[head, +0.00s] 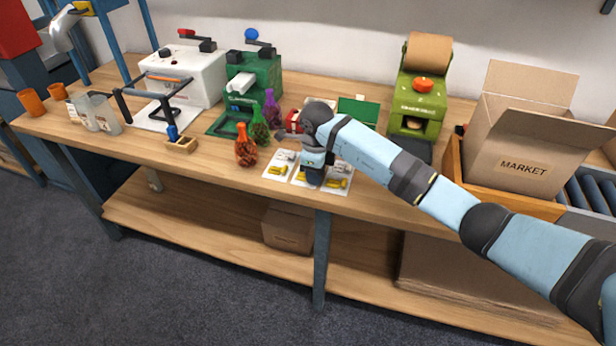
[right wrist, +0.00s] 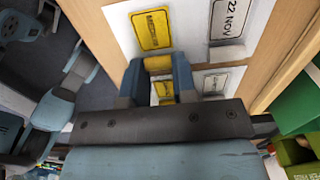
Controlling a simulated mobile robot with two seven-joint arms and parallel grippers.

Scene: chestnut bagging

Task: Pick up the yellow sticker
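My right gripper (head: 312,176) points down over the white sticker sheets (head: 310,186) near the table's front edge. Yellow stickers show on the sheets on both sides of it in the head view, one to its right (head: 337,183). In the right wrist view a yellow sticker (right wrist: 153,29) with dark print lies flat on a sheet just beyond the fingers. The right gripper's fingers (right wrist: 158,78) are apart there, with yellow visible between them; whether they touch it I cannot tell. My left gripper is not in view.
Pale "22 NOV" stickers (right wrist: 229,18) lie beside the yellow one. Orange (head: 245,148), green (head: 259,128) and purple (head: 271,107) net bags stand left of the sheets. A green machine (head: 420,100) and a MARKET box (head: 525,150) stand to the right.

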